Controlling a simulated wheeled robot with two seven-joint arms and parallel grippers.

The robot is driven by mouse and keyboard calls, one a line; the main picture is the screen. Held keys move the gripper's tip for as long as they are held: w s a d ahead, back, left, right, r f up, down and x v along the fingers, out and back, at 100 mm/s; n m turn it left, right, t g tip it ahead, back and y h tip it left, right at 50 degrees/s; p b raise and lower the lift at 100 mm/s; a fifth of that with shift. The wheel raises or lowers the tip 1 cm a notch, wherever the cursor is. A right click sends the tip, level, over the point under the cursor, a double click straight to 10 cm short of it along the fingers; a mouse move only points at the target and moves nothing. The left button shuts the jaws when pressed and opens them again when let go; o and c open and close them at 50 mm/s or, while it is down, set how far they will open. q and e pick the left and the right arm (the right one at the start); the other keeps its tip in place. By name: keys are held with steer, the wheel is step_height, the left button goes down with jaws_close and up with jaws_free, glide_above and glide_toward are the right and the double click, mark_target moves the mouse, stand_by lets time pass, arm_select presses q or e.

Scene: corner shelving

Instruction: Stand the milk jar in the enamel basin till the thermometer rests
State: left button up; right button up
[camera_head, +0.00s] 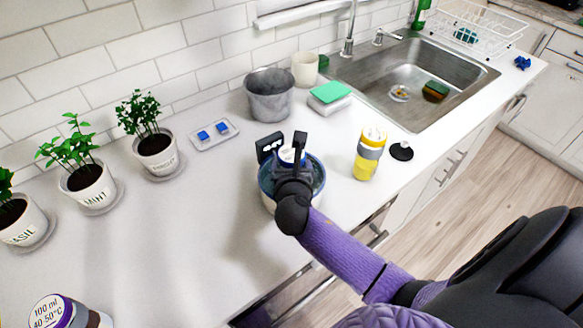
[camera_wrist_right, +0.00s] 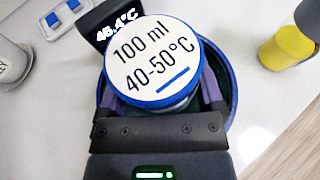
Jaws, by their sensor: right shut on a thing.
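The milk jar (camera_wrist_right: 153,60) has a white lid with a blue rim reading "100 ml 40-50°C". My right gripper (camera_head: 290,163) is shut on it, with a finger on either side in the wrist view. The jar is within the outline of the blue-lined enamel basin (camera_head: 320,181); whether its base touches the bottom is hidden. The basin rim also shows in the wrist view (camera_wrist_right: 233,90). The black thermometer (camera_head: 268,147) is at the basin's far side; its display (camera_wrist_right: 116,29) seems to read 46.4°C. My left gripper is not in view.
A yellow-and-grey bottle (camera_head: 369,155) and black disc (camera_head: 401,151) stand right of the basin. A grey metal pot (camera_head: 269,96) is behind. Another labelled jar (camera_head: 62,312) is at lower left. Potted herbs line the wall. The sink (camera_head: 390,70) is back right.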

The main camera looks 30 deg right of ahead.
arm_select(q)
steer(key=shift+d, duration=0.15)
arm_select(e)
steer(key=o, duration=1.2)
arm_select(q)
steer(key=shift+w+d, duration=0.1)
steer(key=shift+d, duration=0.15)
arm_select(e)
steer(key=shift+o, duration=0.3)
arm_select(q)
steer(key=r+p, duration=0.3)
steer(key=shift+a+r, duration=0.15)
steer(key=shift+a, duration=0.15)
arm_select(e)
steer(key=v, duration=1.2)
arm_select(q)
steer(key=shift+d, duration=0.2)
arm_select(e)
steer(key=shift+d, duration=0.1)
